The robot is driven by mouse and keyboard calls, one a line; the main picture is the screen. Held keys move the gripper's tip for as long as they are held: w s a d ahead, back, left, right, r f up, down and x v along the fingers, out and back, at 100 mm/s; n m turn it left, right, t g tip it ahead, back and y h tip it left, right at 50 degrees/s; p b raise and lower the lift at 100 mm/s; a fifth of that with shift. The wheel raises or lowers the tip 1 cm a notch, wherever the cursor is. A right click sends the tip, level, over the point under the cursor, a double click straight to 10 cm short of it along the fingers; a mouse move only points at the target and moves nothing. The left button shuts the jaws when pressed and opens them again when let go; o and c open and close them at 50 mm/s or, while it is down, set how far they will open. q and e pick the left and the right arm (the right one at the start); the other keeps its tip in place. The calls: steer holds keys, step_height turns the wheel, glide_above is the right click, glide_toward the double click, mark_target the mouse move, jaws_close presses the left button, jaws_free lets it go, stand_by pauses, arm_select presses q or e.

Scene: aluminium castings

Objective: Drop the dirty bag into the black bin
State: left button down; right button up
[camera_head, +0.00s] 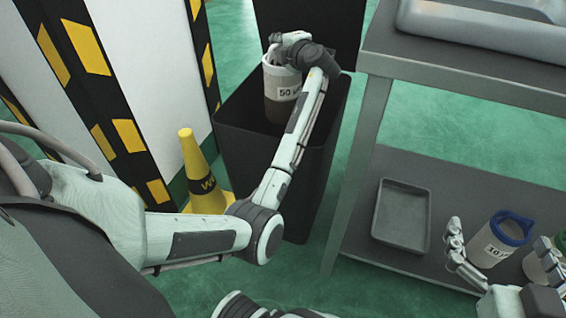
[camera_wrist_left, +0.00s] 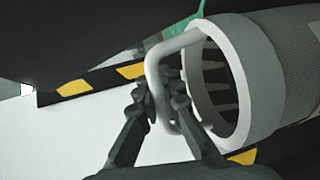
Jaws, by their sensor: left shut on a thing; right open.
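The dirty bag (camera_head: 282,108), a grey cylinder with a white rim and a "50" label, hangs upright over the open mouth of the black bin (camera_head: 237,140). I cannot tell how far its lower end is inside. My left gripper (camera_head: 285,44) is above the bag. In the left wrist view, my left gripper (camera_wrist_left: 160,92) is shut on the wire handle of the bag (camera_wrist_left: 262,70), beside its open ribbed mouth. My right gripper (camera_head: 498,238) is open at the lower right, around or close to a blue-rimmed bag (camera_head: 490,250).
A grey table (camera_head: 385,60) with a lower shelf stands right of the bin. An empty tray (camera_head: 403,215) and another pale container (camera_head: 537,268) are on the shelf. A yellow cone (camera_head: 197,165) and a black-and-yellow striped post (camera_head: 100,80) stand left. A dark panel (camera_head: 320,20) rises behind the bin.

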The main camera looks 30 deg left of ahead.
arm_select(q)
steer(key=shift+f, duration=0.75)
